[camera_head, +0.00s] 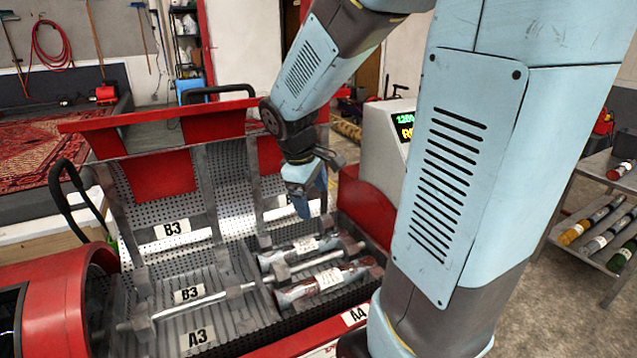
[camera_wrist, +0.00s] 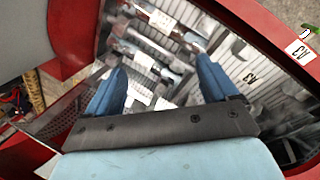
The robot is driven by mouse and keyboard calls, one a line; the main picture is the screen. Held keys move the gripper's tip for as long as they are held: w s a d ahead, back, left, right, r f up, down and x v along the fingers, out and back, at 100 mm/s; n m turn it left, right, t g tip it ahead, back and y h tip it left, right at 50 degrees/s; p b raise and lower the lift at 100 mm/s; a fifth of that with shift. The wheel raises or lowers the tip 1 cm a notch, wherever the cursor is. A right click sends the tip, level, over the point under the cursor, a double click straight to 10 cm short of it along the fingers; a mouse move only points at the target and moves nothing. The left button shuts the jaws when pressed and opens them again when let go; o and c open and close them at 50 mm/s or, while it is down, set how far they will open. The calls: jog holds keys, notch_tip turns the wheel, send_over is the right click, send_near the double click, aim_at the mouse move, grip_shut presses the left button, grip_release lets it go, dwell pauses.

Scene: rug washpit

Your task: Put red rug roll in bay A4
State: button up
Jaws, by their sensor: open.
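A dark-red and grey roll with a white label (camera_head: 325,284) lies in the front right of the red machine's trough, behind the A4 label (camera_head: 355,315). It looks like the red rug roll, though its colour is partly hidden by the wrapping. A second labelled, greyish roll (camera_head: 298,249) lies behind it, past a metal bar. My gripper (camera_head: 304,205) hangs above the rear part of the trough, apart from both rolls. In the wrist view my gripper (camera_wrist: 160,88) has its two blue fingers spread, with nothing held between them.
Bays A3 (camera_head: 198,337) and B3 (camera_head: 188,293) look empty of rolls. Metal bars (camera_head: 215,297) cross the trough. The raised red lid (camera_head: 150,125) stands behind. A rack (camera_head: 571,200) at right holds several coloured rolls, one red (camera_head: 621,169). A control box (camera_head: 388,130) stands beside the machine.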

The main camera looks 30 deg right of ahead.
jog(key=s+a+r+m+t+y, duration=0.3)
jog(key=s+r+m, duration=0.4)
jog(key=s+r, duration=0.3)
jog(key=s+a+t, duration=0.1)
jog(key=s+a, duration=0.1)
jog(key=s, duration=0.1)
jog(key=shift+a, duration=0.15)
jog(key=shift+s+r, duration=0.1)
